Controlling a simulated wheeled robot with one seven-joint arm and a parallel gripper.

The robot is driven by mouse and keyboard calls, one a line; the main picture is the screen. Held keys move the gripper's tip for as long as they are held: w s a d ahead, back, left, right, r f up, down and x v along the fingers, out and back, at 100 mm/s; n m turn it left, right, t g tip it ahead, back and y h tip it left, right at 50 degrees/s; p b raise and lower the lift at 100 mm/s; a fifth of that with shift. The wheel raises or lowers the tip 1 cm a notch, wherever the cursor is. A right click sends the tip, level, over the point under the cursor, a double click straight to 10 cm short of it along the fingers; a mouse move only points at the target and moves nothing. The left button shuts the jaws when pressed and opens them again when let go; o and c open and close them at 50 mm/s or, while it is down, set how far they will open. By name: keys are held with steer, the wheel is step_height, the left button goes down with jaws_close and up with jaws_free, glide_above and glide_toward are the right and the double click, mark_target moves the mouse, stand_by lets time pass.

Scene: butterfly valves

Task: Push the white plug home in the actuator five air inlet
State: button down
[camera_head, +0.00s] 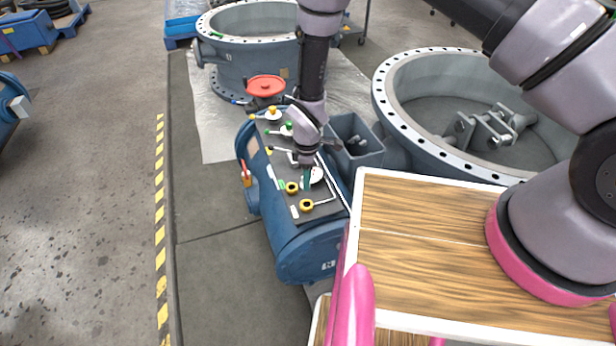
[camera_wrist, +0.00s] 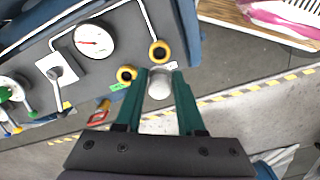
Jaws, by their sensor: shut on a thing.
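My gripper (camera_wrist: 158,74) has teal fingers shut on the white plug (camera_wrist: 158,84), a pale rounded piece, in the wrist view. The plug is at the edge of the dark panel (camera_wrist: 115,60), close to two yellow-ringed fittings (camera_wrist: 159,52) (camera_wrist: 126,75). I cannot tell whether its end is in an inlet; the fingers and the plug's own head hide that. In the head view my gripper (camera_head: 307,178) is low over the panel on the blue actuator (camera_head: 295,245), in front of the white gauge (camera_head: 317,176). The plug cannot be made out there.
The panel carries a gauge (camera_wrist: 95,40), a thin bent tube and a lever valve (camera_wrist: 59,73). An orange-handled item (camera_head: 246,176) is at the actuator's left side. Large flanged valve rings (camera_head: 250,40) stand behind.

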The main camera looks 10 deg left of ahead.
steer(key=shift+f, duration=3.5)
steer(key=shift+d, duration=0.2)
steer(key=shift+f, duration=1.25)
stand_by(0.4)
jaws_free()
stand_by(0.3)
steer(key=shift+r, duration=0.1)
steer(key=shift+r, duration=3.7)
